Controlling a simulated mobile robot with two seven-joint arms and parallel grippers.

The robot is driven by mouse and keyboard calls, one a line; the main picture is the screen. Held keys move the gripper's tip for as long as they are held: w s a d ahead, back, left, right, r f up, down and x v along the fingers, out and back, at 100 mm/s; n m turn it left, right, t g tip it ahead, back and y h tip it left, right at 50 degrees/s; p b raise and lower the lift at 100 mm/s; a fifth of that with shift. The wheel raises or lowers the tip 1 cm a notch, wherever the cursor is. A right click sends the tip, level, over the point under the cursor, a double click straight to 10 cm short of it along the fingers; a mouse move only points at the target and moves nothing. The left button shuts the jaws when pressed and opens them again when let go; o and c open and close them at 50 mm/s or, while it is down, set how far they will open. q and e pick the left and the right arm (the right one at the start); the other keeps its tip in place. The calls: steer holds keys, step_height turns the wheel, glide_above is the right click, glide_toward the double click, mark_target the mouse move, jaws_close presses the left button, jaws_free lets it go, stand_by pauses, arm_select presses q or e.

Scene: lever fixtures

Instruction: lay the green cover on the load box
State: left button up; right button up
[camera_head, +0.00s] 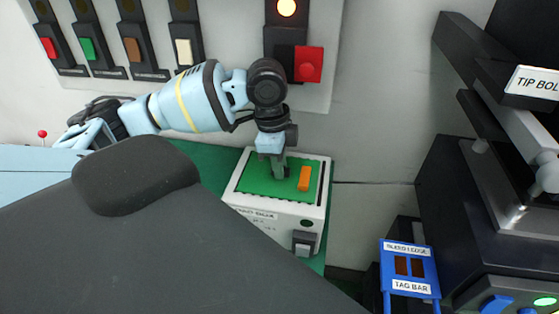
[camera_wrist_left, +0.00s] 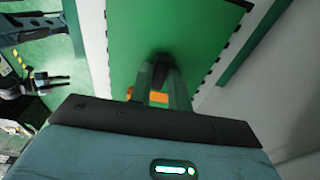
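The white load box (camera_head: 265,222) stands on a green surface in the middle of the head view. The flat green cover (camera_head: 256,184) is over its top, with the box's white rim showing around it; I cannot tell whether it touches everywhere. An orange block (camera_head: 304,178) is on the cover's right part. My left gripper (camera_head: 279,170) points down at the cover, left of the block. In the left wrist view its fingers (camera_wrist_left: 161,78) close around a dark piece standing on the green cover (camera_wrist_left: 130,30). The orange block (camera_wrist_left: 148,96) is partly hidden behind the fingers. My right gripper does not show.
A panel behind carries several coloured switches (camera_head: 88,48), a lit yellow lamp (camera_head: 287,8) and a red block (camera_head: 308,64). A blue tag bar holder (camera_head: 409,268) and a dark machine with a tip bolt label (camera_head: 535,82) stand at right.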

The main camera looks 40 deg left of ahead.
arm_select(q)
steer(key=o, duration=0.3)
steer(key=shift+r, duration=0.1)
steer(key=r, duration=0.4)
steer(key=a+r, duration=0.1)
steer(key=r, duration=0.7)
steer(key=shift+s+a+r, duration=0.1)
steer(key=shift+s+a, duration=0.05)
steer(key=shift+s, duration=0.2)
